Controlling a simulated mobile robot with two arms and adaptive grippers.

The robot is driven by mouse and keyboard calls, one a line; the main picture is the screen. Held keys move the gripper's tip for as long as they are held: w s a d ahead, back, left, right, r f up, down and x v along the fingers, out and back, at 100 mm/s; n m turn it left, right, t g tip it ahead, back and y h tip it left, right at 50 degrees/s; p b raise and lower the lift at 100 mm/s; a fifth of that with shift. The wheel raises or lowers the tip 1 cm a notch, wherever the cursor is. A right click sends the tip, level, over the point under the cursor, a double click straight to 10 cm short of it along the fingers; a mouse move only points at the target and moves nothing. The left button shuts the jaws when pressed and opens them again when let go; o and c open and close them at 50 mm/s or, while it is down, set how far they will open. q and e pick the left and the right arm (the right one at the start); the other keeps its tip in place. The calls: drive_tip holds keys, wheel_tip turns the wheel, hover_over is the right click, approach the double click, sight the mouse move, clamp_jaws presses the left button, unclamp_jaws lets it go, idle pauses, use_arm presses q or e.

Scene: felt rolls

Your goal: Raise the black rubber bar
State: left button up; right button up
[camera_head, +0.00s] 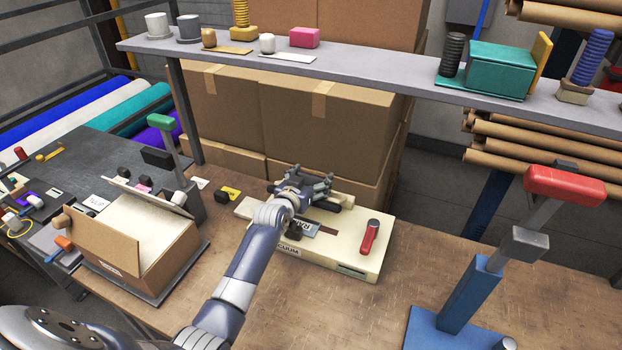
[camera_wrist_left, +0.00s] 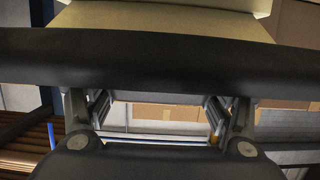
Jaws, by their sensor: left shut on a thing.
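The black rubber bar (camera_wrist_left: 160,58) spans the whole width of the left wrist view, across the front of my left gripper's fingers. My left gripper (camera_head: 312,184) is shut on it, above the back part of a cream machine (camera_head: 352,258) marked VACUUM. In the head view the gripper and wrist hide most of the bar, and its height above the machine is hard to tell. My right gripper is not in view.
A red-handled part (camera_head: 369,237) lies on the machine's right side. An open cardboard box (camera_head: 128,245) stands to the left. A blue stand with a red-topped lever (camera_head: 565,186) is at the right. A loaded shelf (camera_head: 380,68) runs behind and above. Bare tabletop lies right of the machine.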

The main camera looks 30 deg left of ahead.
use_arm(q)
drive_tip(key=o, duration=1.2)
drive_tip(key=shift+w+r, duration=0.25)
drive_tip(key=shift+r, duration=0.55)
drive_tip(key=o, duration=0.3)
drive_tip(key=shift+w+f, duration=0.1)
drive_tip(key=shift+w, duration=0.05)
drive_tip(key=shift+w+f, duration=0.1)
drive_tip(key=shift+f, duration=0.25)
drive_tip(key=shift+s, duration=0.25)
drive_tip(key=shift+s, duration=0.55)
drive_tip(key=v, duration=1)
drive_tip(key=shift+s+d+r, duration=0.1)
drive_tip(key=shift+s+r, duration=0.05)
drive_tip(key=shift+s, duration=0.15)
drive_tip(key=shift+c, duration=0.5)
